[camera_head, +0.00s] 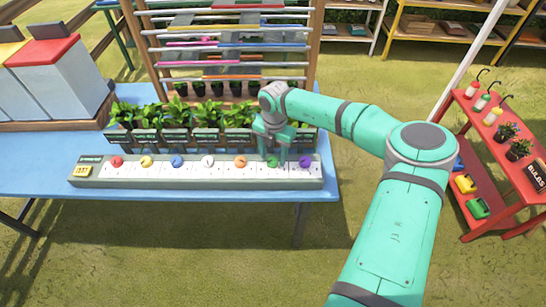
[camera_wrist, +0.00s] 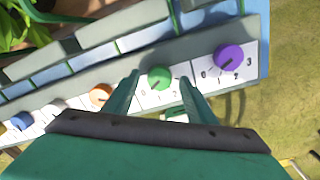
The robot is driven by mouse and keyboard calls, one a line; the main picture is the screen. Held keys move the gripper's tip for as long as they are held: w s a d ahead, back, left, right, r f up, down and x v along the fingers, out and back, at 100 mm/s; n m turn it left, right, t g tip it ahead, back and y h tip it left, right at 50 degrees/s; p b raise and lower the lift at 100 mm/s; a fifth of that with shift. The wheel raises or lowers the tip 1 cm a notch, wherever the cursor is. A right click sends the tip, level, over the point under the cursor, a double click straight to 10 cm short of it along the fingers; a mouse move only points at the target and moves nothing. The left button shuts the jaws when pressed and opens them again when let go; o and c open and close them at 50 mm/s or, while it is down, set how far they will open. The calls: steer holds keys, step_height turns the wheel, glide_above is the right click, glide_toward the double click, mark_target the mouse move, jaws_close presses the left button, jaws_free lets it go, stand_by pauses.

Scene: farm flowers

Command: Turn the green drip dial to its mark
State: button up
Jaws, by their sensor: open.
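The green dial (camera_head: 272,162) is on a long grey panel (camera_head: 200,183) at the front of the blue table, second from the right in its row. In the wrist view the green dial (camera_wrist: 159,77) sits on a white plate with printed numbers, and its dark pointer line points down and to the left. My gripper (camera_head: 274,160) is above the panel at this dial. In the wrist view my gripper (camera_wrist: 160,80) is open, one finger on each side of the green dial, with gaps visible. I cannot tell which printed sign is its mark.
The purple dial (camera_wrist: 229,57) is close on the right and the orange dial (camera_wrist: 101,95) close on the left. More dials run further left. Potted plants (camera_head: 175,115) stand right behind the panel, below a rack of coloured rods (camera_head: 215,44). A red shelf (camera_head: 500,175) stands apart at right.

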steer(key=shift+f, duration=0.65)
steer(key=c, duration=1)
steer(key=shift+c, duration=0.2)
